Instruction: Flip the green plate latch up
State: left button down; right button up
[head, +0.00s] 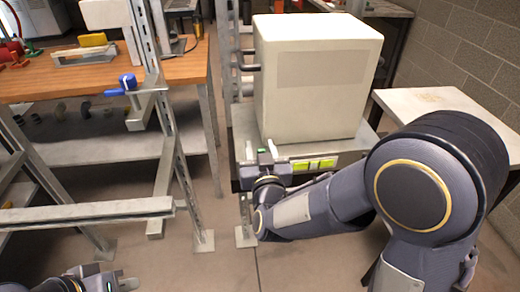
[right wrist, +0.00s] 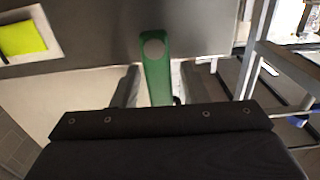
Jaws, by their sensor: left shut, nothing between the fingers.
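The green plate latch (right wrist: 155,68) shows in the right wrist view as a green strip with a round grey spot near its top. It hangs down from the grey metal panel (right wrist: 205,22). My right gripper (right wrist: 160,86) is open, with one dark finger on each side of the latch's lower part and a visible gap to each. In the head view, my right gripper (head: 263,157) is at the front edge of the shelf under the white box; I cannot clearly tell the latch there. My left gripper (head: 122,282) is shut and empty at the bottom left, partly cut off.
A large white box (head: 315,75) stands on the metal shelf (head: 245,130). Yellow-green labels (head: 314,164) are on the shelf front. A metal frame (head: 90,212) with a blue-handled valve (head: 128,82) and a wooden workbench (head: 185,68) are at left. Some floor (head: 225,262) is clear.

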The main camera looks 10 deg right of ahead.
jog(key=s, duration=0.7)
jog(key=shift+s, duration=0.4)
